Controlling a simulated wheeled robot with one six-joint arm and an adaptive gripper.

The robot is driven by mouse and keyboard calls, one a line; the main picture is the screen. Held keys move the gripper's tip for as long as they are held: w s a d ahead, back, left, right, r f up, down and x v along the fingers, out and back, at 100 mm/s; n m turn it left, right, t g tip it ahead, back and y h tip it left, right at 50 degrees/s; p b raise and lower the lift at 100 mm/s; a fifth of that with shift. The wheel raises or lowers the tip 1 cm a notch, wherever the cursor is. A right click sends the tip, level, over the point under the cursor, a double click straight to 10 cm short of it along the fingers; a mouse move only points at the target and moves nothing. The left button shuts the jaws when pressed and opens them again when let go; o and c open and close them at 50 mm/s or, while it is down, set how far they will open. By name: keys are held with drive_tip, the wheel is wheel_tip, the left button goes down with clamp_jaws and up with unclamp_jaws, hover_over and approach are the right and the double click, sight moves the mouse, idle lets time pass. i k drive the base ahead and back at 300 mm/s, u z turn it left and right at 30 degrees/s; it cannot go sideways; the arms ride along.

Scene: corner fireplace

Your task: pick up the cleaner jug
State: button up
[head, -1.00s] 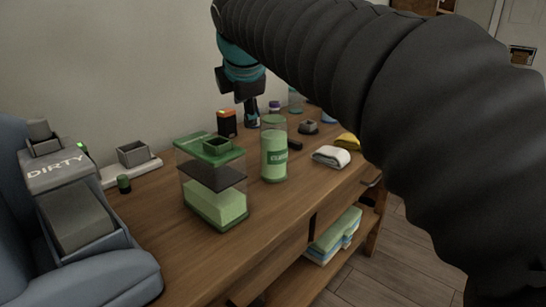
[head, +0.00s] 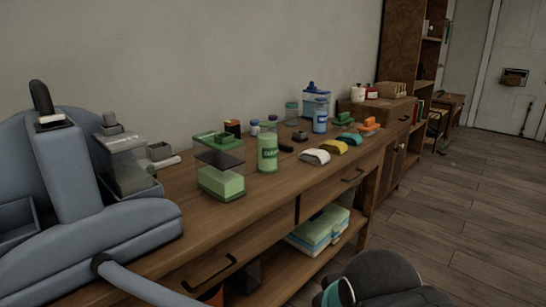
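A light green cylinder (head: 267,153) with a clear upper part and a dark green label stands upright on the wooden bench. Its label is too small to read surely; it may be the cleaner jug. A blue-lidded clear container (head: 316,101) stands farther back on the bench, with a blue bottle (head: 320,115) in front of it. I cannot tell for sure which of these is the jug. A dark, teal-trimmed part of my arm shows at the bottom edge, right of the bench. My gripper's fingers are not in view, and nothing is seen held.
A clear green-lidded box (head: 220,178) stands left of the cylinder. White (head: 315,157), yellow (head: 333,147) and teal cloths lie to its right. A large blue-grey machine (head: 75,190) fills the left. Open floor (head: 440,220) lies right of the bench.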

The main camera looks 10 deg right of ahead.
sight(267, 134)
drive_tip(key=k, duration=0.1)
drive_tip(key=z, duration=1.9)
drive_tip(key=i, duration=1.55)
drive_tip(key=u, duration=2.55)
